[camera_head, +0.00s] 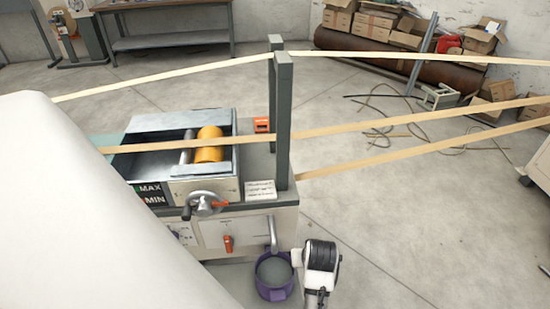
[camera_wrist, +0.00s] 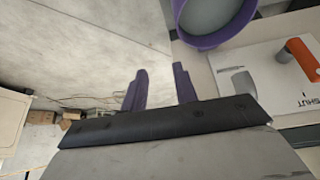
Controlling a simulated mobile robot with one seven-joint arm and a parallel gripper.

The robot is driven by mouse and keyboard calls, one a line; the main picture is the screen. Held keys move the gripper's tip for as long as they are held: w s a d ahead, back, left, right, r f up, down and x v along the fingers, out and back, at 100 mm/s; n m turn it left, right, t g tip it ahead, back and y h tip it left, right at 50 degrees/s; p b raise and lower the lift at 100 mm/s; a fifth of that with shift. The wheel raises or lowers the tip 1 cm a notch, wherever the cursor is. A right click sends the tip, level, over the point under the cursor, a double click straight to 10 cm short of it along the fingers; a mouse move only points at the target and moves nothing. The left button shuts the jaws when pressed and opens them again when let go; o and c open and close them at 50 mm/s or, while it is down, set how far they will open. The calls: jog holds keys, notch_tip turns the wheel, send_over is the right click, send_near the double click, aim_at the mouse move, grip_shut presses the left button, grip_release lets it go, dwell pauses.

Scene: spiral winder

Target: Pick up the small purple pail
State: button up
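The small purple pail (camera_head: 262,287) stands below the spout on the front of the white machine, with a grey surface showing inside it. It also shows in the wrist view (camera_wrist: 208,41) at the top, its purple rim partly cut off by the frame edge. My gripper (camera_wrist: 160,84) is open and empty, its two dark purple fingers apart with bare floor seen between them. The pail lies beyond and to the right of the fingertips, apart from them. In the head view my wrist is just right of the pail; the fingers cannot be made out there.
The machine's front panel (camera_wrist: 265,85) with an orange lever (camera_wrist: 302,56) is close on the right in the wrist view. A metal spout (camera_head: 273,235) hangs over the pail. A large white roll (camera_head: 80,210) fills the left. Floor (camera_head: 400,220) is open at right.

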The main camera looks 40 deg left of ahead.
jog(key=s+a+f+n+g, duration=0.1)
jog(key=s+f, duration=0.2)
send_over(292, 271)
jog(key=s+d, duration=0.1)
jog(key=d, duration=0.1)
notch_tip(292, 271, down, 6)
jog(key=shift+s+p+x, duration=0.15)
jog(key=shift+p+x, duration=0.15)
jog(key=shift+x, duration=1.3)
jog(key=shift+s+p+x, duration=0.1)
jog(key=shift+p+x, duration=0.2)
jog(key=shift+x, duration=1.3)
grip_shut()
jog(key=shift+d, duration=0.1)
jog(key=shift+w, duration=0.1)
